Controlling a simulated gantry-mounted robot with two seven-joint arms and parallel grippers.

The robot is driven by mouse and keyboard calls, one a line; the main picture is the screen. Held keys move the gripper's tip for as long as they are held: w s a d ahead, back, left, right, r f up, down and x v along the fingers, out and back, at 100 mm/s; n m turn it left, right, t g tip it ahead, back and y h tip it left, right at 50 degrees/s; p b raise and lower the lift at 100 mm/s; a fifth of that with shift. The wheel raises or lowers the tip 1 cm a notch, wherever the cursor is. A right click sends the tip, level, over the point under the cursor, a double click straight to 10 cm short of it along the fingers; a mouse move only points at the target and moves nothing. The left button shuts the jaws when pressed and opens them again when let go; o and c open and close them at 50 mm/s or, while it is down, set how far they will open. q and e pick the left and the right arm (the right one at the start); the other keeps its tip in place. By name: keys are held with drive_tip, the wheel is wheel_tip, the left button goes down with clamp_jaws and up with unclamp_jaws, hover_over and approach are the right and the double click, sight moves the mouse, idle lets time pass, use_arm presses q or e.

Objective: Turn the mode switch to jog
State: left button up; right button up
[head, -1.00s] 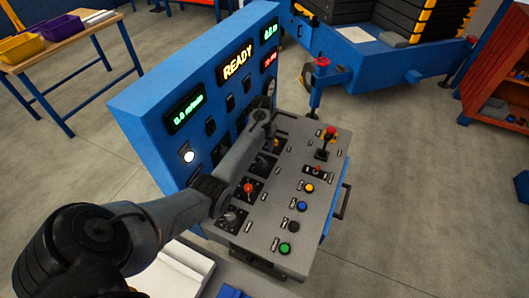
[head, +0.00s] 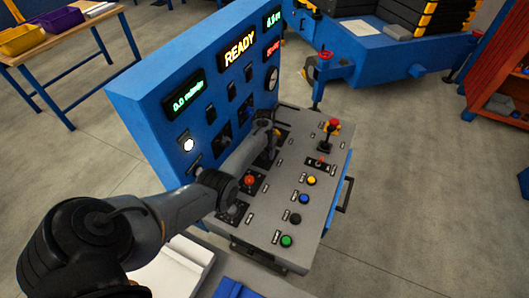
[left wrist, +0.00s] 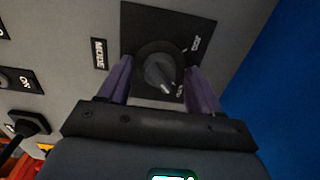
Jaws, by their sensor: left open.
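The mode switch (left wrist: 158,72) is a dark round knob on a black square plate, beside a MODE label (left wrist: 99,53) in the left wrist view. Its pale pointer mark aims to the lower right. Two small labels sit at the plate's upper right and lower right; the upper one appears to read JOG. My left gripper (left wrist: 159,66) is open, its two purple fingers on either side of the knob; I cannot tell whether they touch it. In the head view my left forearm reaches over the grey console, and its own links hide the fingers and switch. My right gripper is not in view.
The console (head: 338,150) carries a red-topped lever (head: 331,128), a red knob (head: 250,181) and several coloured buttons, including a green one (head: 286,241). A blue upright panel (head: 150,125) with lit displays stands close behind the arm.

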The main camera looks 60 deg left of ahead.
use_arm(q)
drive_tip(key=c, duration=1)
drive_tip(key=shift+c, duration=0.2)
